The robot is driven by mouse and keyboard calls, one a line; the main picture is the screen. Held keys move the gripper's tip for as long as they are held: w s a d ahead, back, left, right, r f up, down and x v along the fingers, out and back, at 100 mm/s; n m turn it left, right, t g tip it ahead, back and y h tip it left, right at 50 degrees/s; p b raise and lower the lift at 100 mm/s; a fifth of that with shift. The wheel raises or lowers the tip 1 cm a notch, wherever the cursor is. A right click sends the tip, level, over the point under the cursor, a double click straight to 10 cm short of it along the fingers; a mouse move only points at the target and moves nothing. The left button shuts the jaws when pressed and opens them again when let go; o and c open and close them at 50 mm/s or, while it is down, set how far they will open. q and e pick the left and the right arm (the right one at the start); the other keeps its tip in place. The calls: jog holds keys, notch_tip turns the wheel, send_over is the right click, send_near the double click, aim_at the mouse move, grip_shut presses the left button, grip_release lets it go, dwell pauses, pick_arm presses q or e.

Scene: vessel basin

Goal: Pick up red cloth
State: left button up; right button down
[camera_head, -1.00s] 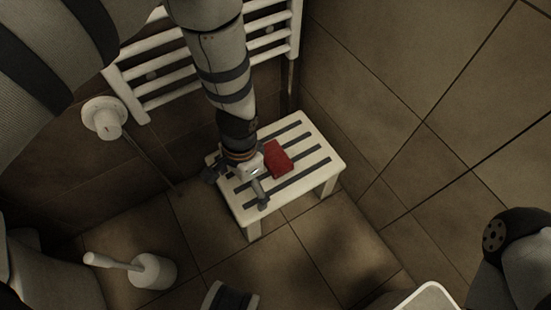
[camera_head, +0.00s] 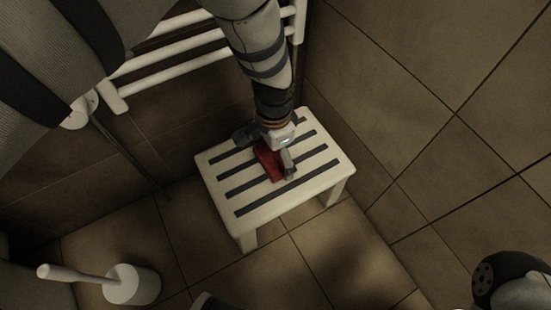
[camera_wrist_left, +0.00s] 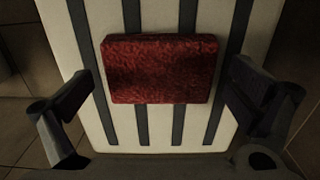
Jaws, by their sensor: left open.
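The red cloth (camera_head: 268,162) is a folded, block-like pad lying on a white stool with dark strips (camera_head: 238,196). In the left wrist view the cloth (camera_wrist_left: 160,69) lies flat, wider than deep, on the stool's slats. My left gripper (camera_head: 268,157) is over the cloth and partly covers it in the head view. In the left wrist view the gripper's fingers (camera_wrist_left: 163,95) are spread wide, one on each side of the cloth, with a gap to it on both sides.
A white towel rack (camera_head: 180,48) is on the wall behind the stool. A toilet brush in a white holder (camera_head: 132,284) stands on the floor at lower left. A tiled wall (camera_head: 420,100) rises to the right. The stool top around the cloth is bare.

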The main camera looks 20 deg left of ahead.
aim_at(276, 157)
pick_arm(q)
jog(key=shift+r, duration=0.1)
jog(key=shift+c, duration=0.2)
jog(key=c, duration=0.9)
jog(key=shift+r, duration=0.1)
jog(key=shift+c, duration=0.2)
pick_arm(e)
jog(key=shift+r, duration=0.1)
pick_arm(q)
jog(key=r, duration=0.1)
jog(key=r+p, duration=0.1)
jog(key=r, duration=0.1)
jog(key=r+p, duration=0.1)
jog(key=shift+d+r, duration=0.15)
jog(key=shift+d, duration=0.15)
jog(key=s+d+r+p, duration=0.4)
jog(key=d+r, duration=0.4)
jog(key=d, duration=0.4)
jog(key=shift+s+d+r+p, duration=0.15)
jog(key=shift+s+r+p, duration=0.15)
jog(key=shift+s, duration=0.4)
pick_arm(e)
jog(key=shift+t, duration=0.7)
jog(key=v, duration=0.5)
jog(key=shift+s+r, duration=0.35)
